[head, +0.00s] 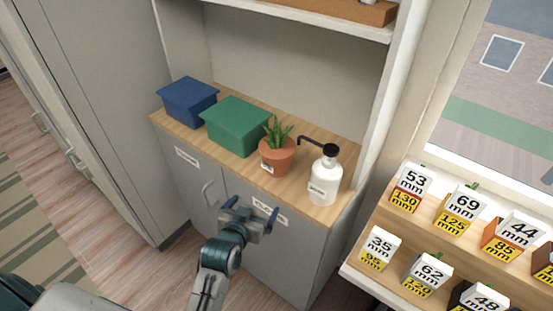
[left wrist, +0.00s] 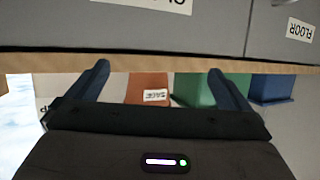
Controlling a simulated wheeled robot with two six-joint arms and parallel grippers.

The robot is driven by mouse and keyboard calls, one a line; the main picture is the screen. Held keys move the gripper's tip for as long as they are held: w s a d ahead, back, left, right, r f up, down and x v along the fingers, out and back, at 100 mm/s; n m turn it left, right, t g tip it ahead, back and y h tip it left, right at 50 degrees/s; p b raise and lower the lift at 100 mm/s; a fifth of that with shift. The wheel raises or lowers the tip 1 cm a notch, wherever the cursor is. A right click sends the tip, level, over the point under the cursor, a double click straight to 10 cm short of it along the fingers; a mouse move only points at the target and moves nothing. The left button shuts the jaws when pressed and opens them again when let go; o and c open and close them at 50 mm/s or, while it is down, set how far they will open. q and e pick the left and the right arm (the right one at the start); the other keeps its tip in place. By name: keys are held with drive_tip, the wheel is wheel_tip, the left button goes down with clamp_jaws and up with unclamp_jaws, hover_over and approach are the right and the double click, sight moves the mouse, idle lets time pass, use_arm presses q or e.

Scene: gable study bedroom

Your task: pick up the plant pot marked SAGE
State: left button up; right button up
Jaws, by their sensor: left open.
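The terracotta plant pot (head: 277,157) holds a spiky green plant and stands upright on the wooden counter, between the green box and the white pump bottle. In the left wrist view, which shows the scene upside down, the pot (left wrist: 149,84) bears a white label reading SAGE. My left gripper (head: 249,213) is open and empty, in front of the cabinet doors and short of the pot. In the left wrist view its two fingers (left wrist: 158,82) appear on either side of the pot, with the pot farther off. My right gripper is not seen.
A green lidded box (head: 236,125) and a blue box (head: 188,101) stand left of the pot. A white pump bottle (head: 325,176) stands close on its right, its spout toward the plant. The wooden counter (head: 298,189) has a narrow bare front strip. Numbered boxes (head: 411,188) fill the right shelves.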

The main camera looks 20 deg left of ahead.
sight(272, 158)
use_arm(q)
drive_tip(key=w+r+t, duration=0.1)
drive_tip(key=w+r, duration=0.2)
drive_tip(key=w+d+r+t+p, duration=0.1)
drive_tip(key=w+r, duration=0.2)
drive_tip(key=w, duration=0.1)
drive_tip(key=w+d+r+t, duration=0.1)
drive_tip(key=w+r+t, duration=0.1)
drive_tip(key=w+r, duration=0.1)
drive_tip(key=shift+w+r+n+y, duration=0.1)
drive_tip(key=shift+w+n+y, duration=0.05)
drive_tip(key=shift+n+y, duration=0.2)
drive_tip(key=shift+w+p, duration=0.4)
drive_tip(key=shift+w, duration=0.15)
drive_tip(key=w+p, duration=0.1)
drive_tip(key=w, duration=0.3)
drive_tip(key=shift+w, duration=0.1)
drive_tip(key=shift+w+p, duration=0.2)
drive_tip(key=shift+p, duration=0.1)
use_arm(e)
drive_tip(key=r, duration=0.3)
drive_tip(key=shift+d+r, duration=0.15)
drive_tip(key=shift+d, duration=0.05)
use_arm(q)
drive_tip(key=shift+s, duration=0.1)
drive_tip(key=shift+c, duration=1.3)
drive_tip(key=c, duration=1.4)
drive_tip(key=shift+c, duration=0.8)
